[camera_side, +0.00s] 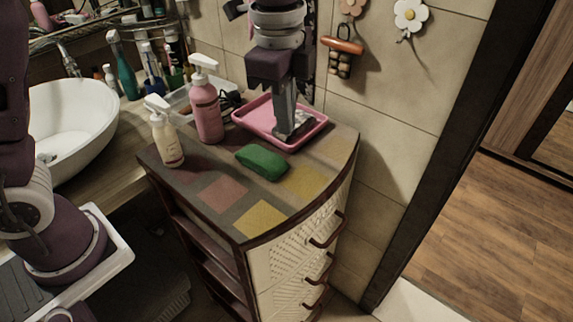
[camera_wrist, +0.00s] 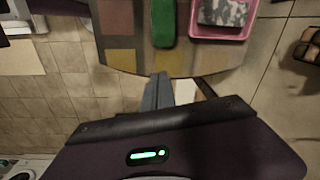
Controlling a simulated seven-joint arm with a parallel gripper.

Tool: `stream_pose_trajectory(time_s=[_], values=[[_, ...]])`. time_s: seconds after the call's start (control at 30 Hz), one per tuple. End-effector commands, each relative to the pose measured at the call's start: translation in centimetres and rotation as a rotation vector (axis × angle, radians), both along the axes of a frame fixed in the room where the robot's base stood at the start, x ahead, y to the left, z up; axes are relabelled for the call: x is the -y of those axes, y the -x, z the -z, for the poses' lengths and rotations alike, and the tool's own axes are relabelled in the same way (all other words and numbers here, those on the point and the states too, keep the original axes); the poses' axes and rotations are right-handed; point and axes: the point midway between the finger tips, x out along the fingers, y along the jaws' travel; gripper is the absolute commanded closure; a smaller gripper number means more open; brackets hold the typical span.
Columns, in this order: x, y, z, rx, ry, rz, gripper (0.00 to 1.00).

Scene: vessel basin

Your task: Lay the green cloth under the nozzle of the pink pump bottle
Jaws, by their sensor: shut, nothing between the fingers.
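The green cloth (camera_side: 262,162) lies as a compact folded pad on the patchwork top of a small cabinet. It also shows at the top of the wrist view (camera_wrist: 163,22). The pink pump bottle (camera_side: 206,112) stands upright behind and left of the cloth, with a white pump head (camera_side: 203,65). The cloth is apart from the bottle, to its right and nearer the front. My gripper (camera_side: 284,134) points down, shut and empty, and overlaps the pink tray in the side view. Its fingers also show in the wrist view (camera_wrist: 158,80). Its exact height is unclear.
A pink tray (camera_side: 319,127) holds a grey patterned cloth (camera_wrist: 222,12). A cream pump bottle (camera_side: 166,140) stands left of the pink one. A white basin (camera_side: 70,130) and several bottles are further left. The cabinet top's front is clear; a tiled wall stands behind.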

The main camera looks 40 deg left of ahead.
Motion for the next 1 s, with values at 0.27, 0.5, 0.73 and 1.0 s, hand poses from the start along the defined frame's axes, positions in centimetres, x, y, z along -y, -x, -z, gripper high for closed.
stream_pose_trajectory(time_s=[0.27, 0.5, 0.73, 1.0], values=[[2.9, -2.4, 4.7, -0.071, -0.023, 0.223, 1.0], [2.8, -2.2, 9.4, -0.073, -0.024, 0.219, 1.0], [2.8, -2.2, 14.3, -0.073, -0.024, 0.219, 1.0], [-0.9, -2.2, 13.9, -0.067, -0.022, 0.215, 1.0]])
